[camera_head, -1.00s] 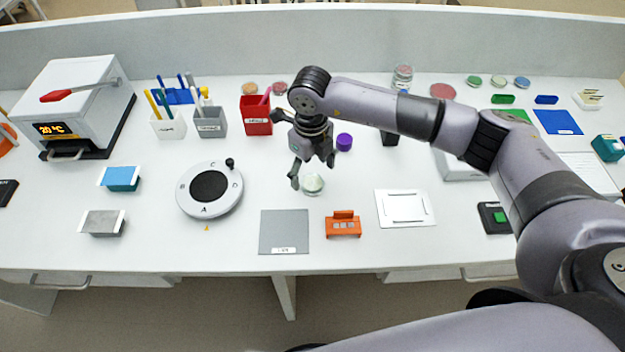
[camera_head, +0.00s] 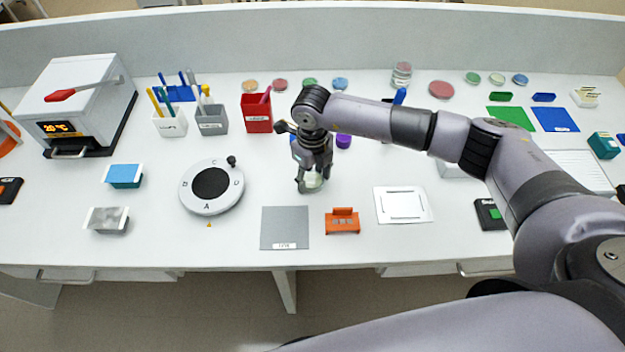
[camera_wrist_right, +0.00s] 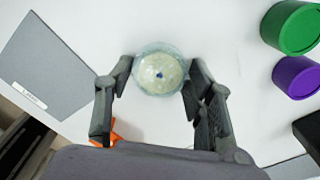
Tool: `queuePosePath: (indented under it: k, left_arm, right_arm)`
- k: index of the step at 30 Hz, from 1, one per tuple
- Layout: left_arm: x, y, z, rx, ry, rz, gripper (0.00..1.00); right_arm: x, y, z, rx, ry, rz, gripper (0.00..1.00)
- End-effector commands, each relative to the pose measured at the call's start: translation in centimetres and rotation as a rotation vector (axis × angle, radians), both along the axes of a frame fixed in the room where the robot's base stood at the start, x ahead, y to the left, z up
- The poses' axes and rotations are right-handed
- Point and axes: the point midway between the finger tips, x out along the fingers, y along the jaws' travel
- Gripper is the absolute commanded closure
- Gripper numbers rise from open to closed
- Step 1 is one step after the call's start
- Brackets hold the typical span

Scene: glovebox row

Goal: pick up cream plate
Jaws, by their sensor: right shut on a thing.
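The cream plate (camera_head: 313,181) is a small round clear dish with a cream-coloured fill, near the middle of the table. I cannot tell whether the dish is still touching the table. My left gripper is not in view.
A grey mat (camera_head: 285,228) and an orange holder (camera_head: 342,221) lie in front of the gripper. A round white dial device (camera_head: 230,197) stands to the left, a white framed card (camera_head: 403,205) to the right. A purple cylinder (camera_head: 343,141) stands just behind.

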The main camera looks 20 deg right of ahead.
Motion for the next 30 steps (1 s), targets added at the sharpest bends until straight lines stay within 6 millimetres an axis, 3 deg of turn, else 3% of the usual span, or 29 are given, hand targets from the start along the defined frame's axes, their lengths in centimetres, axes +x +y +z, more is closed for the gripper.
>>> queuePosePath:
  k: [9,20,26,30]
  left_arm:
    - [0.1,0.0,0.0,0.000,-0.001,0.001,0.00]
    - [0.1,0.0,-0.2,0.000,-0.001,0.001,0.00]
    - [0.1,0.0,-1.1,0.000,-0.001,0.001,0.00]
    - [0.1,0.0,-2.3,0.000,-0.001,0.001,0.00]
  right_arm:
    - [0.0,0.0,0.0,0.000,0.000,0.000,0.78]
    - [0.1,0.0,0.6,0.002,-0.002,0.000,0.78]
    - [0.1,0.0,3.2,0.002,-0.006,0.001,0.78]
    - [0.2,0.0,6.6,0.002,-0.009,0.001,0.78]
